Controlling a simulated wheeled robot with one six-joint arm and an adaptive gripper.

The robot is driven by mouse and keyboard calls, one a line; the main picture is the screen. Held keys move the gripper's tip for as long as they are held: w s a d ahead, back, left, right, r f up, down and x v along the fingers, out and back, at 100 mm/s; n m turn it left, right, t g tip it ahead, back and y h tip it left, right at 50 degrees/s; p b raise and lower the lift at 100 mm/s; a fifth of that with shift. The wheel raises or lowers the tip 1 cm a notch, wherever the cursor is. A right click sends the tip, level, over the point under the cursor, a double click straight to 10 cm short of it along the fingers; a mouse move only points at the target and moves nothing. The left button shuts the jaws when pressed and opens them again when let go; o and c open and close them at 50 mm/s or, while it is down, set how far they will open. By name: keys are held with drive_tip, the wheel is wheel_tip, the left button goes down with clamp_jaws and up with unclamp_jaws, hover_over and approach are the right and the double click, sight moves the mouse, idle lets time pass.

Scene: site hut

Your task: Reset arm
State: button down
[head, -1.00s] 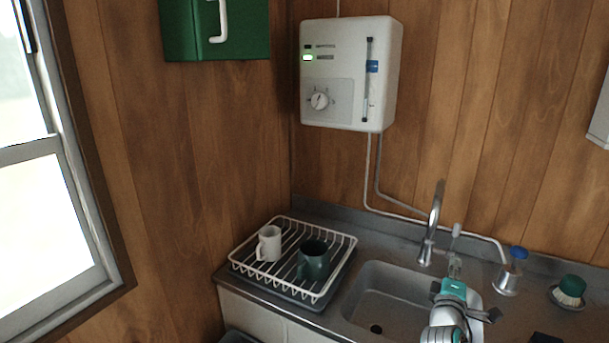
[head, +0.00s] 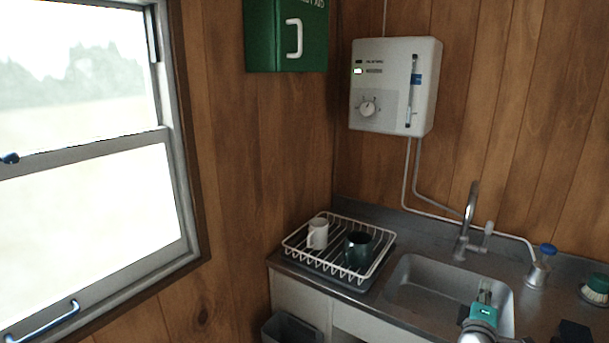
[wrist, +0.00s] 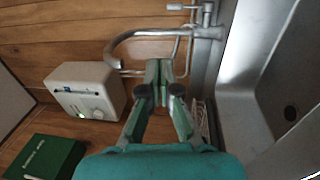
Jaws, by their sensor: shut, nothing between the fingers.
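My gripper (head: 484,294) shows at the lower right of the head view, in front of the sink (head: 437,286). In the wrist view my gripper (wrist: 159,72) has its green-padded fingers together, with nothing between them. The curved metal tap (head: 466,222) rises behind the sink; in the wrist view the tap (wrist: 150,33) shows beyond the fingertips.
A dish rack (head: 290,247) holds a white mug (head: 317,234) and a dark green mug (head: 358,249). A water heater (head: 392,85) and green cabinet (head: 286,36) hang on the walls. A blue-capped bottle (head: 540,267) and a brush (head: 596,288) stand right of the sink.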

drive_tip(key=s+a+f+m+y, duration=0.2)
drive_tip(key=s+a+f+y, duration=0.2)
drive_tip(key=s+a+f, duration=0.7)
drive_tip(key=s+a+f+m+y, duration=0.1)
drive_tip(key=s+a+f+y, duration=0.2)
drive_tip(key=s+a+f, duration=0.8)
drive_tip(key=s+a+r+m+y, duration=0.1)
drive_tip(key=s+r+m, duration=0.3)
drive_tip(key=s, duration=1.2)
drive_tip(key=s+a+r+m+g+y, duration=0.1)
drive_tip(key=s+r+m, duration=0.3)
drive_tip(key=s, duration=1.2)
drive_tip(key=shift+s+a+r+y, duration=0.15)
drive_tip(key=shift+s+a+y, duration=0.1)
drive_tip(key=shift+y, duration=0.65)
